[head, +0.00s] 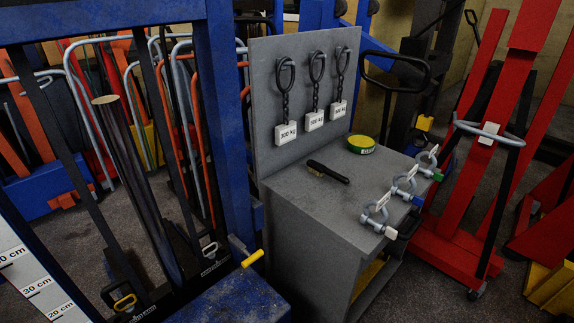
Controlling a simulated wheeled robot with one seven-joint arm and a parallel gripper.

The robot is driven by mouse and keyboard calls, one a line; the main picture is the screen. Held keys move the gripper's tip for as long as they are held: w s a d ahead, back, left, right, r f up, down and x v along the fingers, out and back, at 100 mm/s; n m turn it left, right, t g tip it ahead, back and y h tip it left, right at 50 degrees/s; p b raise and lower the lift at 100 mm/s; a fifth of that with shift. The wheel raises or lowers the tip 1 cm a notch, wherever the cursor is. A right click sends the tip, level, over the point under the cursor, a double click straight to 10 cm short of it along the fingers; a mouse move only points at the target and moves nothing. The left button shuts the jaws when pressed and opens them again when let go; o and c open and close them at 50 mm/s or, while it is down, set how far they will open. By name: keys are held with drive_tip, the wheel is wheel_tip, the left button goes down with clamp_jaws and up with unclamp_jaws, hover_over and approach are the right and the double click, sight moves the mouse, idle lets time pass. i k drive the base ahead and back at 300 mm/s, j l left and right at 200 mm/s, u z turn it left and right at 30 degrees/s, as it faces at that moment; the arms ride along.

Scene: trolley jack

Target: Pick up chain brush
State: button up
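The chain brush (328,172) is a small dark brush with a black handle. It lies flat on the grey top of a metal cabinet (296,189), left of the middle of that surface. Its left end looks brownish, which may be the bristles. Nothing touches it or covers it. My gripper does not show in the head view.
A green and yellow round tin (361,144) stands behind the brush. Several shackles (376,212) with tags line the cabinet's right edge. Weight-tagged chains (285,105) hang on the upright back panel (262,80). A blue frame (230,110) stands left, a red lift (490,150) right.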

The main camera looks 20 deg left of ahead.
sight(315, 167)
drive_tip(key=i+l+u, duration=0.2)
drive_tip(key=u, duration=0.3)
drive_tip(key=i+l+u, duration=0.25)
drive_tip(key=u, duration=0.2)
drive_tip(key=i+l+u, duration=0.15)
drive_tip(key=l+u, duration=0.2)
drive_tip(key=u, duration=0.15)
drive_tip(key=i+l+u, duration=0.15)
drive_tip(key=l+u, duration=0.25)
drive_tip(key=l, duration=0.15)
drive_tip(key=l+u, duration=0.4)
drive_tip(key=l, duration=0.15)
drive_tip(key=l+u, duration=0.4)
drive_tip(key=l, duration=0.2)
